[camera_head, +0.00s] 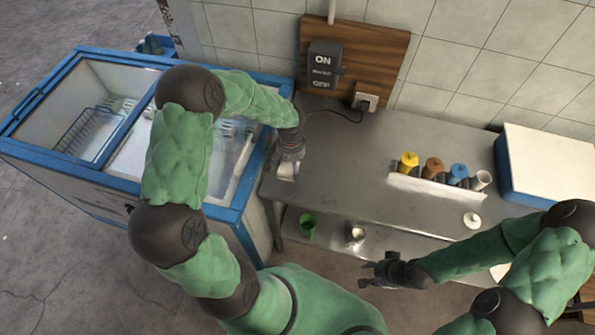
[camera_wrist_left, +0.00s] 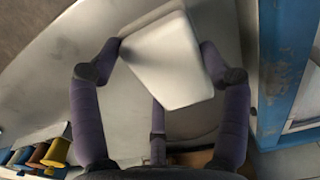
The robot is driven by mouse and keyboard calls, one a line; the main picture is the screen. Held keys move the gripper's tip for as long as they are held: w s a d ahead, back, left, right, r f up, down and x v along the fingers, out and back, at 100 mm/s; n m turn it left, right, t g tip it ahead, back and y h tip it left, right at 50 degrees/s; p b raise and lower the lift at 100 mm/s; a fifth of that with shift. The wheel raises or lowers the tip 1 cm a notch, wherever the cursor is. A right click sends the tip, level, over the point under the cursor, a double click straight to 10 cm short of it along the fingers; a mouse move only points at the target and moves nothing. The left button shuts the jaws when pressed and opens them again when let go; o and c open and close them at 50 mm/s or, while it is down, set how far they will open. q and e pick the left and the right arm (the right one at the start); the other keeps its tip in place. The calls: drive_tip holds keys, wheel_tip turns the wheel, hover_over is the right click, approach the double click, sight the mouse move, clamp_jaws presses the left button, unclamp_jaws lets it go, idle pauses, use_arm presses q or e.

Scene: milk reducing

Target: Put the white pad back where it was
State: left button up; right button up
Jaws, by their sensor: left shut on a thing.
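The white pad (camera_wrist_left: 170,60) is between the fingers of my left gripper (camera_wrist_left: 160,68) in the left wrist view, tilted. In the head view my left gripper (camera_head: 287,172) is at the left end of the metal table, close to the freezer edge, with a small part of the white pad (camera_head: 286,172) showing at its tips. The rest of the pad is hidden by the gripper there. My right gripper (camera_head: 368,274) is open and empty in front of the table's front edge.
The metal table (camera_head: 340,170) is clear in its middle. A rack (camera_head: 430,192) with yellow, brown, blue and white containers and a round white piece (camera_head: 472,220) are to the right. A blue-and-white box (camera_head: 545,165) is at the far right. A glass-topped freezer (camera_head: 60,160) borders the left.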

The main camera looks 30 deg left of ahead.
use_arm(q)
drive_tip(key=shift+w+d+f, duration=0.3)
drive_tip(key=shift+w+f, duration=0.05)
drive_tip(key=shift+f, duration=0.2)
drive_tip(key=shift+w+d+f, duration=0.3)
drive_tip(key=shift+w+f, duration=0.05)
drive_tip(key=shift+f, duration=0.2)
wheel_tip(320, 180, down, 3)
drive_tip(key=shift+w+f, duration=0.15)
drive_tip(key=shift+b, duration=0.3)
drive_tip(key=o, duration=0.6)
drive_tip(key=shift+f, duration=0.15)
drive_tip(key=o, duration=0.4)
